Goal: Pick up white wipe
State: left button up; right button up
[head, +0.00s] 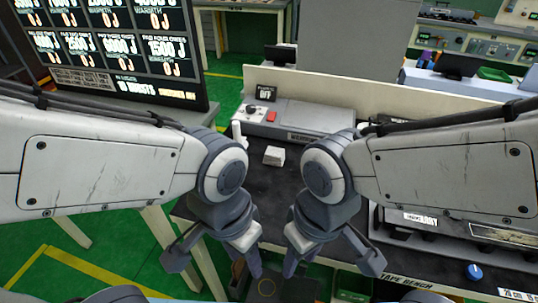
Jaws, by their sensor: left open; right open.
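A small white folded block, which looks like the white wipe (274,156), lies on the black bench top, between my two arms and in front of the grey bench unit. My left gripper (214,262) hangs open and empty near the front of the bench, below and left of the wipe in the picture. My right gripper (331,262) hangs open and empty, below and right of it. Both grippers are apart from the wipe.
The grey bench unit (300,116) with a red button and a small "OFF" display (266,92) stands behind the wipe. A narrow white object (237,132) stands left of it, partly hidden. A machine with a blue knob (474,272) is at right. A large display board (110,45) stands left.

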aim_at(273, 156)
jog(key=z, duration=0.15)
jog(key=k, duration=0.45)
jog(key=z, duration=0.55)
jog(key=k, duration=0.8)
jog(key=u, duration=0.5)
jog(key=i, duration=1.75)
jog(key=z, duration=0.8)
